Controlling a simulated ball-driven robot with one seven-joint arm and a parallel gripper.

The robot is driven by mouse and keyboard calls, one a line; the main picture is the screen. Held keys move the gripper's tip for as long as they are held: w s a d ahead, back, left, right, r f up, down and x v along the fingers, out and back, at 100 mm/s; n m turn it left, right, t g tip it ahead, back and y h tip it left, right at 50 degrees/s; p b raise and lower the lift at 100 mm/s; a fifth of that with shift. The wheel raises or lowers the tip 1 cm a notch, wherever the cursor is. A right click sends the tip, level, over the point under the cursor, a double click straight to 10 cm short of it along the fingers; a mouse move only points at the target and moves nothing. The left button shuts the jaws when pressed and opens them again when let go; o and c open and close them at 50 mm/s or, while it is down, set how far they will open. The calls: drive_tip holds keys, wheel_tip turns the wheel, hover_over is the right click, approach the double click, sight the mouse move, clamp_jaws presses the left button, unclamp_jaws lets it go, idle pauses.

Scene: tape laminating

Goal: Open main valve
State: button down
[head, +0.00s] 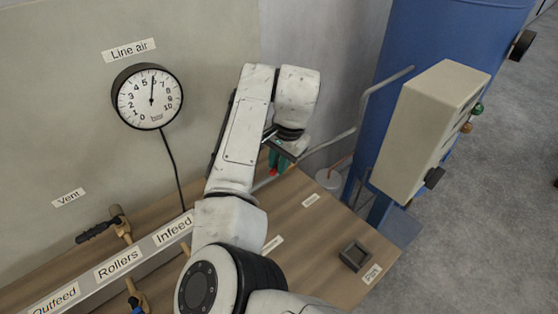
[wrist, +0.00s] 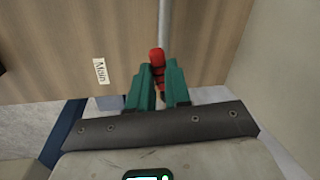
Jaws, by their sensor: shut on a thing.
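The main valve shows as a small red handle (wrist: 157,56) on a thin grey pipe (wrist: 163,18) in the wrist view, near a label reading "Main" (wrist: 101,70). My gripper (wrist: 159,70) has its green fingers shut on the red handle, one on each side. My arm and fingers hide most of the valve. I cannot tell how far the handle is turned.
The "Line air" gauge (head: 149,96) on the wall has its needle just past 5. A rail labelled Outfeed, Rollers and Infeed (head: 118,264) stands at left, beside a brass vent valve (head: 119,222). A beige box (head: 425,125) and blue tank (head: 440,40) stand right. A dark square tray (head: 355,256) lies near "Part".

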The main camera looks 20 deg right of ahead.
idle(0.4)
drive_tip(key=shift+w+a+r+m+p, duration=0.1)
drive_tip(key=shift+w+m+p, duration=0.1)
drive_tip(key=shift+m+p, duration=0.4)
drive_tip(key=shift+w+a+m, duration=0.15)
drive_tip(key=shift+w+m, duration=0.1)
drive_tip(key=shift+m, duration=0.55)
drive_tip(key=c, duration=1.1)
unclamp_jaws()
